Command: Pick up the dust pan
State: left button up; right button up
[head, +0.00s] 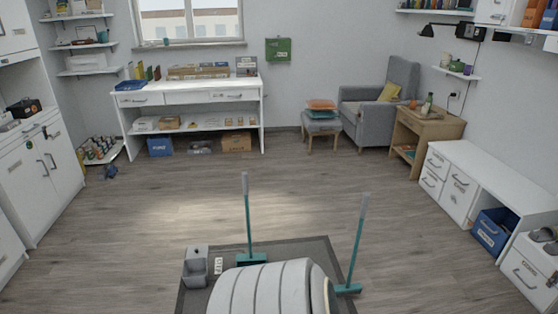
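I cannot pick out a dust pan for certain. A flat blue object (130,85) lies at the left end of the white shelf desk (190,98) by the far wall. It could be a dust pan, but it is too small to tell. Two teal brooms stand on the mat, a left broom (248,220) and a right broom (357,245), with handles up. Neither of my grippers is in view.
A white ribbed form (270,290) covers the near part of the dark mat (317,252). White cabinets (45,165) line the left wall. A grey armchair (380,105) and low white drawers (455,185) stand at the right. The wooden floor (270,170) between is clear.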

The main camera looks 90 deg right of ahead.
aim_at(250, 259)
jog(key=z, duration=2.5)
jog(key=i+j+z, duration=0.1)
jog(key=i, duration=0.4)
jog(key=i+j+z, duration=0.15)
jog(key=i, duration=0.35)
jog(key=i+j+z, duration=0.1)
jog(key=i+j, duration=0.3)
jog(key=i+l, duration=0.05)
jog(key=i, duration=0.05)
